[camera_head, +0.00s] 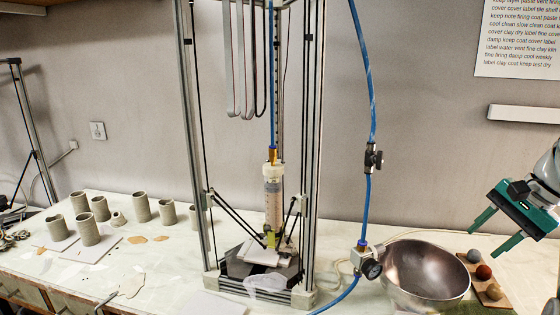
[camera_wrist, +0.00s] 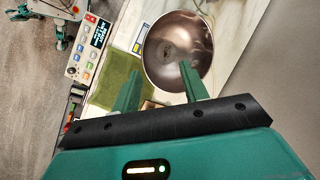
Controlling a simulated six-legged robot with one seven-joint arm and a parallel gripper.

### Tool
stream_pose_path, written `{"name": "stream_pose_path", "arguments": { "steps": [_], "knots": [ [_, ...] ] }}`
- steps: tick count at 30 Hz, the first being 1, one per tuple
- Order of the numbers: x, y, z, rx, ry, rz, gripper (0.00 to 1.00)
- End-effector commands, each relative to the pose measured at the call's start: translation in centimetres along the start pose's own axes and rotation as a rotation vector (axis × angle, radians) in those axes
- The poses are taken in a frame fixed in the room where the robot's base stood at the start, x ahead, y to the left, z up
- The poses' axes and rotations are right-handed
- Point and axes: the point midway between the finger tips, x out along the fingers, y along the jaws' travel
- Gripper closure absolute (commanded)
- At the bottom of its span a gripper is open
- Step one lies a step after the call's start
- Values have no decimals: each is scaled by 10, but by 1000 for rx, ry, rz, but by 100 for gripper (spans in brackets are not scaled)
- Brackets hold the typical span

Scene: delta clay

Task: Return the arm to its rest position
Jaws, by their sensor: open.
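My gripper (camera_head: 496,231) is at the right edge of the head view, with its two green fingers spread apart and nothing between them. It hangs in the air above the right end of the worktop. In the wrist view the two green fingers of my gripper (camera_wrist: 160,85) stand apart and point toward the worktop. Part of my arm is cut off by the right edge of the head view.
A metal bowl (camera_head: 425,272) stands left of my gripper; it also shows in the wrist view (camera_wrist: 196,38). A wooden board (camera_head: 483,291) with coloured balls lies below. A clay printer frame (camera_head: 312,130) stands mid-bench. Several clay cylinders (camera_head: 141,208) stand left.

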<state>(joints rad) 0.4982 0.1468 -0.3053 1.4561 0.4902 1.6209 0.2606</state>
Motion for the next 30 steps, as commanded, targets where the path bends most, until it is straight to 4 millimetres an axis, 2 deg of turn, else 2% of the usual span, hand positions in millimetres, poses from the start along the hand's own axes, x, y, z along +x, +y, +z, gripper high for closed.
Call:
{"name": "stream_pose_path", "arguments": {
  "steps": [1, 11, 17, 24, 27, 30],
  "knots": [
    [2, -5, 12, -28, 7, 1, 56],
    [30, -18, 74, -207, 60, 38, 56],
    [62, -16, 137, -412, 122, 81, 56],
    [114, 9, 219, -758, 240, 148, 56],
    [136, 25, 246, -904, 294, 172, 56],
    [153, 39, 264, -1024, 343, 189, 56]
  ]
}}
